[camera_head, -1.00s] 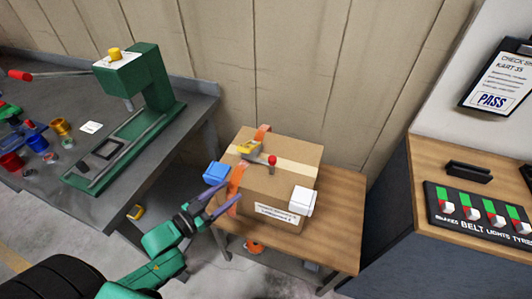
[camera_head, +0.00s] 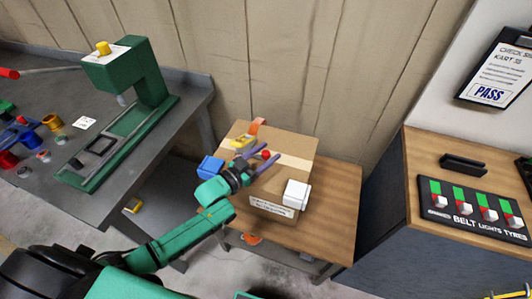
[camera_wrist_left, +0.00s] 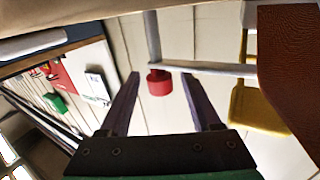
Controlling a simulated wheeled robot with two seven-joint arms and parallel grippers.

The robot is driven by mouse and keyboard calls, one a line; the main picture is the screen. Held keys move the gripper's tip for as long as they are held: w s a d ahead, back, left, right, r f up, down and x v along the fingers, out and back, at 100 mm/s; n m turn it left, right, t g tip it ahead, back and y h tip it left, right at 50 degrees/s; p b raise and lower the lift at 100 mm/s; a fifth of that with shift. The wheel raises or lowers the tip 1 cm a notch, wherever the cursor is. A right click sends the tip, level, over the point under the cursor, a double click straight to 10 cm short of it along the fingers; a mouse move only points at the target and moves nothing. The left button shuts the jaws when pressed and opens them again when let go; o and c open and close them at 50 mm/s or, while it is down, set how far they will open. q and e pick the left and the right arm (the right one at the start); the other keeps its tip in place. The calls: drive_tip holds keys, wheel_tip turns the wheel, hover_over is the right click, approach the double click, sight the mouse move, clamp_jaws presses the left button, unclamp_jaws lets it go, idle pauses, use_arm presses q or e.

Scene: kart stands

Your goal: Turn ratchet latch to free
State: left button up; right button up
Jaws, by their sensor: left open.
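The ratchet latch (camera_head: 243,142) is a yellow body on an orange strap (camera_head: 256,127) over a cardboard box (camera_head: 300,146). Its lever ends in a red knob (camera_head: 266,154). My left gripper (camera_head: 271,150) is open over the box top, its purple fingers by the knob. In the left wrist view the red knob (camera_wrist_left: 159,84) shows between the two spread fingers (camera_wrist_left: 161,76), with a gap on each side. The grey lever (camera_wrist_left: 208,68) runs from it to the yellow latch body (camera_wrist_left: 258,108) at right. My arm hides the front strap. My right gripper is out of view.
A blue block (camera_head: 210,167) and a white block (camera_head: 296,193) are at the box's sides. The box stands on a small wooden table (camera_head: 335,210), bare at right. A green press (camera_head: 145,75) stands on the left bench; a switch panel (camera_head: 475,212) is at right.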

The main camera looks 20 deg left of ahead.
use_arm(q)
clamp_jaws()
idle(1.4)
